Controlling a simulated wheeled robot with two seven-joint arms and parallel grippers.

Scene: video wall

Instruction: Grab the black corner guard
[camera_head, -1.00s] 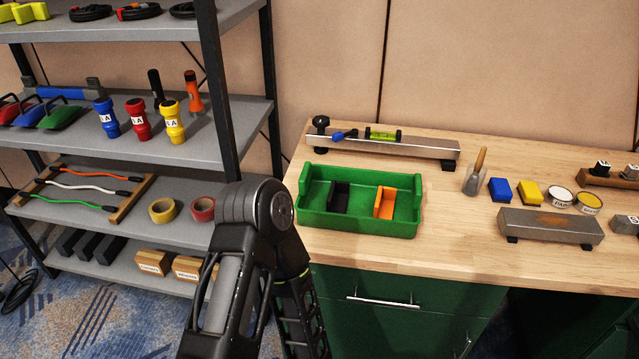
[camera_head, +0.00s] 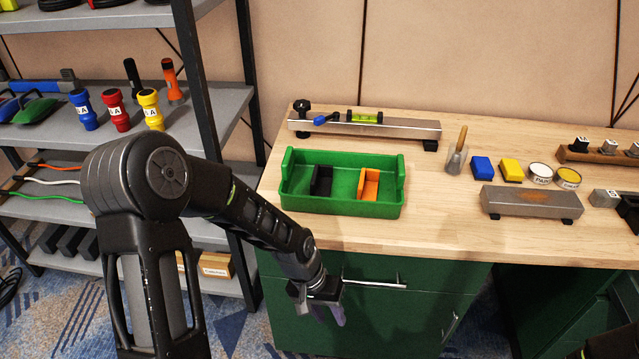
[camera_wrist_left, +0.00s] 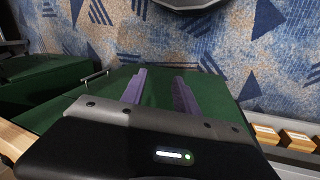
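The black corner guard (camera_head: 321,181) stands inside a green tray (camera_head: 340,206) on the wooden bench, left of an orange corner guard (camera_head: 369,184). My left gripper (camera_head: 334,314) hangs in front of the green cabinet, below the bench top and below the tray. In the left wrist view its two purple fingers (camera_wrist_left: 160,90) are apart with nothing between them. The corner guards are not visible in the left wrist view. My right gripper is not seen.
A bench (camera_head: 420,215) edge lies between my left gripper and the tray. A drawer handle (camera_head: 372,284) is close by the gripper. A metal bar with a level (camera_head: 366,117) lies behind the tray. A shelf (camera_head: 180,105) stands to the left.

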